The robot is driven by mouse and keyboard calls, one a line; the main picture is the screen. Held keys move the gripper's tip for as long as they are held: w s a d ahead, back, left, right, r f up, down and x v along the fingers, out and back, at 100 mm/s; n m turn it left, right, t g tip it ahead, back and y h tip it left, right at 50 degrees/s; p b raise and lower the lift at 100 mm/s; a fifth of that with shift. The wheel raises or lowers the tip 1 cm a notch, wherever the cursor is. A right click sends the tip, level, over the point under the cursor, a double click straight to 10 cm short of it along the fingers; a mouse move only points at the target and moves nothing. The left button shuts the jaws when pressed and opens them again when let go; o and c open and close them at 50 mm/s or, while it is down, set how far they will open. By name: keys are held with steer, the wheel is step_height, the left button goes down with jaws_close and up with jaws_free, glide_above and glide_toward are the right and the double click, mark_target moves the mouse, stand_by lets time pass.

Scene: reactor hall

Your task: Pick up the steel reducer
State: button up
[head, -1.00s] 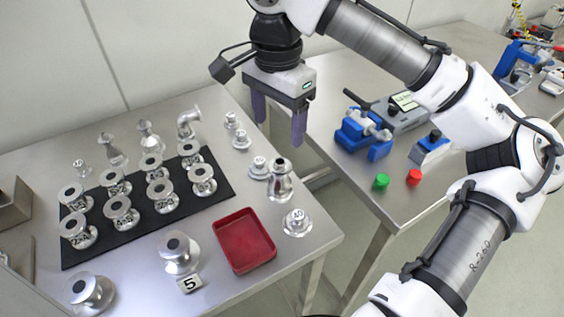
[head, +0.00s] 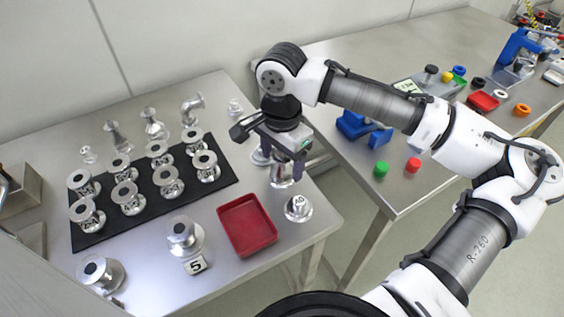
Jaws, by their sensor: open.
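The steel reducer (head: 282,181), a shiny tapered piece with a wider foot, stands upright near the right edge of the left steel table. My gripper (head: 283,169) is over it in the head view, pointing down. The gripper hides the reducer's upper part. I cannot tell whether the fingers touch it.
A round fitting marked 40 (head: 298,207) stands just in front, and a red tray (head: 222,217) is at front left. Several flanged fittings stand on a black mat (head: 226,180). Another fitting is partly hidden just left of the gripper. A gap separates the two tables.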

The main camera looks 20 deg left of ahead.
steer(key=shift+f, duration=0.3)
steer(key=c, duration=1)
steer(key=shift+r, duration=0.1)
steer(key=shift+c, duration=0.2)
